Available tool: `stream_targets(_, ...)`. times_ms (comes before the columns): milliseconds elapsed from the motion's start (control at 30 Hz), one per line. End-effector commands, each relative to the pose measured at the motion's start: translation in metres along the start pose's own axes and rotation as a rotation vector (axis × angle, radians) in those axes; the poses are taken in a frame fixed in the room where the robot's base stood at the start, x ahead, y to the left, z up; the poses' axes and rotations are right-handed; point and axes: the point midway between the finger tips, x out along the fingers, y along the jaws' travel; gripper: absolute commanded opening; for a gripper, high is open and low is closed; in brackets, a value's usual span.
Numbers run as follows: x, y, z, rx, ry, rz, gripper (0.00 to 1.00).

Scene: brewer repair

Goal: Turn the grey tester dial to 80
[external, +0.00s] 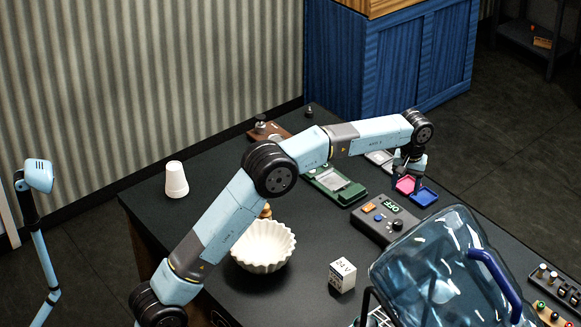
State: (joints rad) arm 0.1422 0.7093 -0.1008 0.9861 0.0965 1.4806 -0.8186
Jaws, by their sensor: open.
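The tester is a dark grey box (372,229) on the black table, right of the middle in the external view. Its small green display (392,206) seems to read OFF. A small round knob (397,225), which looks like the dial, sits at its right front; its markings are too small to read. My gripper (412,180) points down behind the tester, over the pink and blue trays, apart from the dial. It is open, and I see nothing held.
A pink tray (405,185) and a blue tray (424,197) lie under my gripper. A white fluted bowl (263,247) and a white 24V cube (342,275) are to the left.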

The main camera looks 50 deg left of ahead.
Motion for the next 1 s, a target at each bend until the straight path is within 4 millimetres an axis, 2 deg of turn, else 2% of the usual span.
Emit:
stream_targets(167, 0.013, 0.001, 0.0, -0.002, -0.002, -0.002, 0.6)
stream_targets(267, 0.028, 0.0, 0.0, -0.001, -0.003, -0.003, 0.6)
stream_targets(800, 0.118, 0.0, 0.0, 0.0, -0.002, -0.002, 0.6)
stream_targets(1000, 0.135, 0.001, 0.0, 0.0, -0.001, -0.001, 0.6)
